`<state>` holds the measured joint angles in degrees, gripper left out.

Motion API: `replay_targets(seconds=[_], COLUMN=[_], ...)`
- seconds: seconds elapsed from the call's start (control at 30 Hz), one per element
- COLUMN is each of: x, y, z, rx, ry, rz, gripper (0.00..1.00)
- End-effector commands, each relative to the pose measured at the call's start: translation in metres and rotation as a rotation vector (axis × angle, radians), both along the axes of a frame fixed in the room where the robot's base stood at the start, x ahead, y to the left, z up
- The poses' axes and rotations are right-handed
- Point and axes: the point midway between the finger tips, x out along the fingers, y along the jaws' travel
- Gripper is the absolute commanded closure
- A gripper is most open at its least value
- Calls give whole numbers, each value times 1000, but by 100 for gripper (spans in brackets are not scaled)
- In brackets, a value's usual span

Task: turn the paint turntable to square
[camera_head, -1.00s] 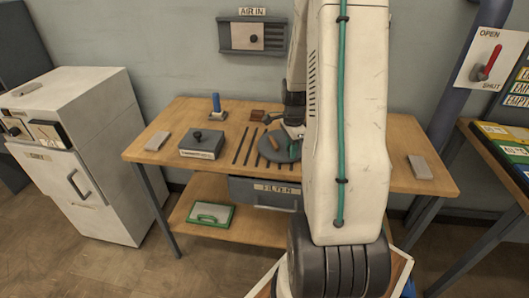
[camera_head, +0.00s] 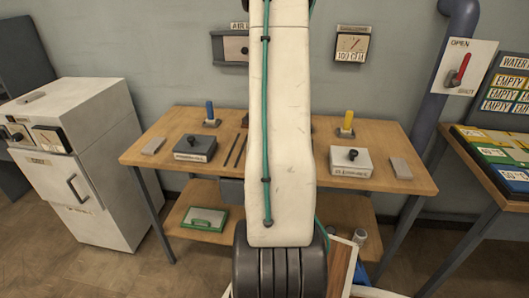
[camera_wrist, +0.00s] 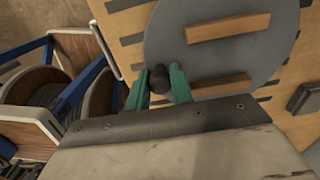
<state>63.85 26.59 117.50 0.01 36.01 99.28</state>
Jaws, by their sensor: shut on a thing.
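The paint turntable (camera_wrist: 165,30) is a round grey disc in the wrist view, lying on the wooden bench. Two wooden bars, an upper one (camera_wrist: 228,27) and a lower one (camera_wrist: 222,86), lie across it. The bars look roughly parallel to the dark stripes (camera_wrist: 132,39) on the bench. A dark round knob (camera_wrist: 158,78) stands at the disc's rim. My gripper (camera_wrist: 160,85) has green fingers, one on each side of the knob, shut on it. In the head view my arm hides the turntable and the gripper.
On the bench (camera_head: 375,187) stand a left grey box (camera_head: 194,149), a right pale box (camera_head: 351,161), a blue-handled tool (camera_head: 210,113) and a yellow-handled one (camera_head: 347,124). A white cabinet (camera_head: 95,180) stands left. A table with coloured panels (camera_head: 490,150) stands right.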

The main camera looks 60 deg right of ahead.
Motion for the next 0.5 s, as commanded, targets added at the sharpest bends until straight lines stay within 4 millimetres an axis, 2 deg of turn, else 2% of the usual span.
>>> replay_targets(seconds=[0.27,0.3,0.33,0.37,0.5], x=[1,1,1,1,1], y=[-3,-3,-3,-3,-2], z=[2,2,2,2,1], rx=[-9,-9,-9,-8,-5], ry=[-4,-4,-4,-4,-3], rz=[1,1,1,1,2], gripper=[100,69,61,56,56])
